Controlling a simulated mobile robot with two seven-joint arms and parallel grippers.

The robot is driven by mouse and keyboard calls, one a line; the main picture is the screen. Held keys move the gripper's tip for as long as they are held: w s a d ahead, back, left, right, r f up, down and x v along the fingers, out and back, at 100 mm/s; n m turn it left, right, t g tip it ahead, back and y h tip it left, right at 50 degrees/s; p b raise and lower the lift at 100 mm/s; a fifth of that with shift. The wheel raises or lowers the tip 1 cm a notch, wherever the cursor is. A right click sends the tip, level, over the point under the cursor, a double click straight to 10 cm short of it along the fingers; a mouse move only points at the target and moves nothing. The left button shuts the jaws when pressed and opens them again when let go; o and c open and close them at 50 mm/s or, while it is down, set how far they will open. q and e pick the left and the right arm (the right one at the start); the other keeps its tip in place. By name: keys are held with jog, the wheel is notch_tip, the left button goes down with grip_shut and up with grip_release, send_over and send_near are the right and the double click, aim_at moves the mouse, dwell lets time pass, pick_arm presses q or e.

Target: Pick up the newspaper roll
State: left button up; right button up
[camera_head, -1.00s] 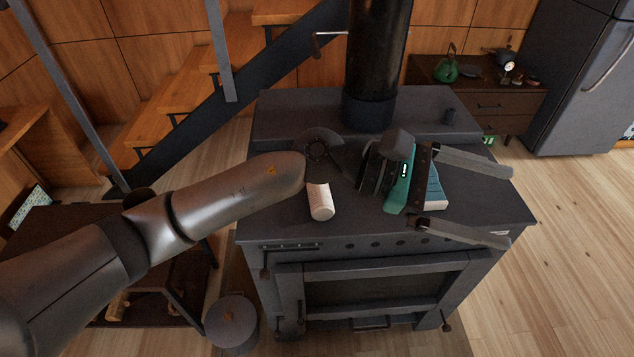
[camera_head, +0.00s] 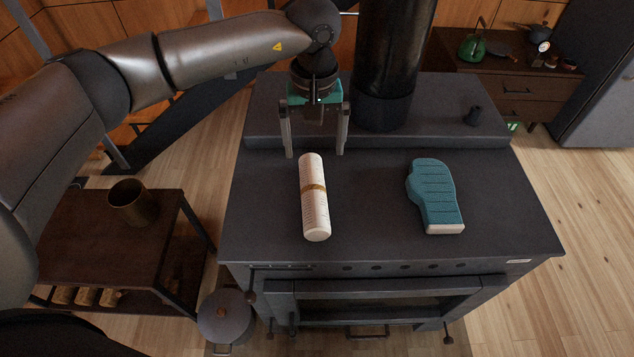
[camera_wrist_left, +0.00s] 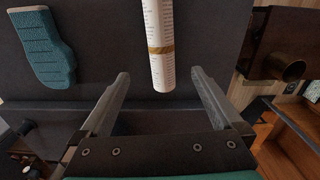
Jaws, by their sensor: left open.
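The newspaper roll (camera_head: 314,211) is a white printed cylinder with a tan band around its middle. It lies on the dark stove top (camera_head: 370,235), its long side running front to back. My left gripper (camera_head: 315,156) is open and empty, fingers pointing down, at the roll's far end. My right gripper is not in view.
A teal oven mitt (camera_head: 432,190) lies on the stove top right of the roll. The black stovepipe (camera_head: 388,60) rises behind, close to the right of my left gripper. A side table (camera_head: 80,240) with a brass pot (camera_head: 132,203) stands at left. The stove top between roll and mitt is clear.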

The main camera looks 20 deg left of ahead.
pick_arm(q)
send_over(313, 185)
jog(key=f, duration=0.4)
jog(key=shift+s+d, duration=0.2)
jog(key=shift+s, duration=0.1)
notch_tip(313, 185, down, 3)
jog(key=shift+w+f+b, duration=0.1)
jog(key=shift+b, duration=0.2)
jog(key=shift+f, duration=0.85)
jog(key=f, duration=0.4)
jog(key=shift+w+a+f+b, duration=0.15)
jog(key=shift+w+f+b, duration=0.05)
jog(key=shift+f+b, duration=0.15)
grip_shut()
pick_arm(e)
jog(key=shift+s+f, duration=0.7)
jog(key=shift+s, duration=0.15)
